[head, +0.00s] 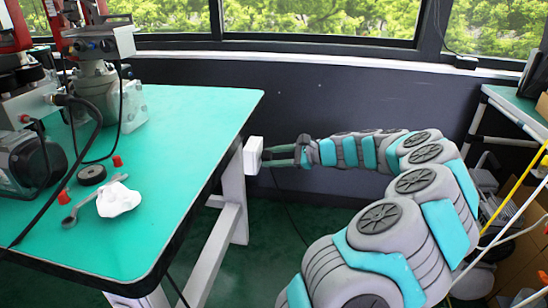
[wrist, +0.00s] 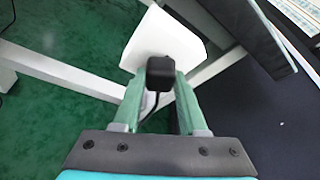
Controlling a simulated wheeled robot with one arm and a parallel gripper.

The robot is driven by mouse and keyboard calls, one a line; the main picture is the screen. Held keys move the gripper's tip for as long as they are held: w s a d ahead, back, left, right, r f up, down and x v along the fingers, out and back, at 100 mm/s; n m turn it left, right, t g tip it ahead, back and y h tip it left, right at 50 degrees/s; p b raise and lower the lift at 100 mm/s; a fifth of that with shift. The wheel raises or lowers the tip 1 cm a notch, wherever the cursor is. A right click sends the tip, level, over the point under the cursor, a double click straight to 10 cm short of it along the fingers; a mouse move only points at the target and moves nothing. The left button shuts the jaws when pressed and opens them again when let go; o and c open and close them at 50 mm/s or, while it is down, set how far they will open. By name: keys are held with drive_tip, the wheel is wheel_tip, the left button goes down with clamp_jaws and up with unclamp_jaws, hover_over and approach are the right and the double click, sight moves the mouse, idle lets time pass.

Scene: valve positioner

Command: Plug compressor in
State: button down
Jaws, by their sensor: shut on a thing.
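My gripper (head: 284,156) reaches left to a white socket box (head: 253,156) on the end of the green table. In the wrist view its green fingers (wrist: 160,88) are shut on a black plug (wrist: 160,70). The plug is in front of the face of the white box (wrist: 168,36) and overlaps it. I cannot tell whether its prongs are in the socket, as the plug hides that spot. A black cable (wrist: 153,106) runs back from the plug between the fingers. The compressor (head: 30,160), dark grey and rounded, appears to be the machine at the table's left.
White table legs (head: 233,195) stand below the box. A shelf (head: 515,105) with boxes and poles is at right. A dark wall lies behind.

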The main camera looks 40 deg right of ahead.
drive_tip(key=shift+w+a, duration=0.2)
drive_tip(key=shift+w, duration=0.05)
drive_tip(key=shift+c, duration=1.9)
unclamp_jaws()
drive_tip(key=v, duration=0.7)
drive_tip(key=shift+s+d, duration=0.15)
drive_tip(key=shift+s, duration=0.2)
drive_tip(key=shift+r, duration=0.1)
